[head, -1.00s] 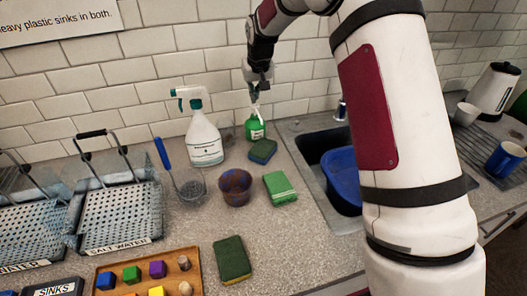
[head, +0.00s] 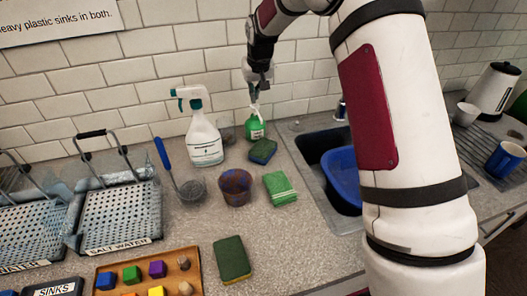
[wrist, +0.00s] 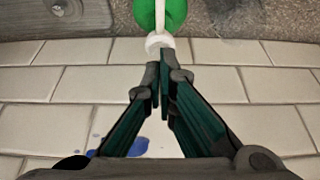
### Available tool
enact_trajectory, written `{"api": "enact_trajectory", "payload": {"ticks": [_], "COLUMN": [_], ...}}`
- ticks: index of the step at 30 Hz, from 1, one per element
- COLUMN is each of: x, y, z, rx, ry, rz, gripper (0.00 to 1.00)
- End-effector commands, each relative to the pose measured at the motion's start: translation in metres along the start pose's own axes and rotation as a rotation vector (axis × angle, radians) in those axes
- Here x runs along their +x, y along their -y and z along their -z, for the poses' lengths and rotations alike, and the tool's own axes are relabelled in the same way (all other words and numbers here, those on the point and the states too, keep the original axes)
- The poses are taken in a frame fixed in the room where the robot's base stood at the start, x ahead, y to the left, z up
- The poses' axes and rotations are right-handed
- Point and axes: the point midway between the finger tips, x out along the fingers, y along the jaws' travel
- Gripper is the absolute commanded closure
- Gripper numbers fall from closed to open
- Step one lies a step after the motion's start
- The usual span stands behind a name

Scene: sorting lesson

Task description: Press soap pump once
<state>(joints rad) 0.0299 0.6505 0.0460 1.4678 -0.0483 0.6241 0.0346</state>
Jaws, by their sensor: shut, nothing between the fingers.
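The green soap bottle (head: 255,128) with a white pump top stands on the counter against the tiled wall, left of the sink. In the wrist view the green bottle (wrist: 163,14) is at the top edge, with its white pump head (wrist: 160,41) just beyond my fingertips. My gripper (head: 254,92) points down directly above the pump. In the wrist view my gripper's fingers (wrist: 160,75) are together and hold nothing. The fingertips appear at or very near the pump head; I cannot tell whether they touch it.
A white spray bottle (head: 204,138) stands left of the soap. A sponge (head: 263,151), a green cloth (head: 280,188) and a rusty pot (head: 235,186) are in front. A blue basin (head: 343,178) sits in the sink at right. The tiled wall is close behind.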

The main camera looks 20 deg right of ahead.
Motion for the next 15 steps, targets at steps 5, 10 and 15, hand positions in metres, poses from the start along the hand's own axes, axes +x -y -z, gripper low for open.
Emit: {"api": "enact_trajectory", "payload": {"ticks": [5,10,15], "x": [0.004,0.009,0.014], "y": [0.0,0.0,0.0], "z": [-0.002,-0.004,-0.006], "rx": [0.0,0.0,0.0], "ry": [0.001,0.001,0.001], "rz": [0.0,0.0,0.0], "gripper": [1.0,1.0,1.0]}}
